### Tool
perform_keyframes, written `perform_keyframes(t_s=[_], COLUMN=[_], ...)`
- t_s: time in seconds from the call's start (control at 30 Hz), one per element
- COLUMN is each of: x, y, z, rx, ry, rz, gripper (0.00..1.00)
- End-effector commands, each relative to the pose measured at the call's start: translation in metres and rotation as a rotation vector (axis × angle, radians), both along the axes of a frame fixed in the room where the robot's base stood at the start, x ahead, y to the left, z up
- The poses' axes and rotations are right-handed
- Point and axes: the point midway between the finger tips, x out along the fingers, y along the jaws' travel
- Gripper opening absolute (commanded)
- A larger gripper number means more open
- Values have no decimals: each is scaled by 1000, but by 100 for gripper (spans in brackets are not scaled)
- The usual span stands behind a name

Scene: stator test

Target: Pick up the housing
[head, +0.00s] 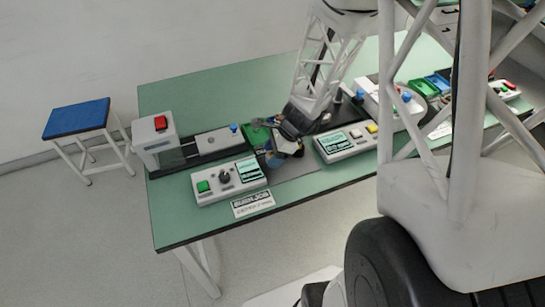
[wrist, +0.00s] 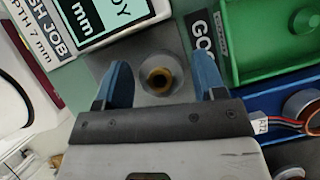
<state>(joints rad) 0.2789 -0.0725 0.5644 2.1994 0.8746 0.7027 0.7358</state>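My gripper (wrist: 162,72) is open, with its two blue fingers apart. Between and slightly beyond the fingers in the wrist view is a small round part with a brass-coloured ring and a dark bore (wrist: 158,78); it looks like the housing, though I cannot be sure. It sits on a grey plate, and neither finger visibly touches it. In the head view my gripper (head: 285,147) is low over the table's front middle, and the arm hides what is beneath it.
A green bin (wrist: 232,50) beside a "GOOD" label and a blue bin (wrist: 262,104) holding a wired round part lie to the right. A display box (wrist: 160,8) is close at the top. On the green table (head: 190,95), the back left is clear.

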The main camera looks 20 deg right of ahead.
Motion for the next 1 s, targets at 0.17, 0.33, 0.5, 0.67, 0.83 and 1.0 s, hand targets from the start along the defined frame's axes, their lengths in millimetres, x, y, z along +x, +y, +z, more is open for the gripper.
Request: perform_keyframes(t_s=[0.17,0.33,0.5,0.67,0.83,1.0], x=[0,0,0,0,1,0], y=[0,0,0,0,0,0], z=[0,0,0,4,16,39], rx=[0,0,0,0,-2,-2], ry=[0,0,0,-1,-3,-4], rz=[0,0,0,0,-1,1], gripper=[36,21,21,21,21,21])
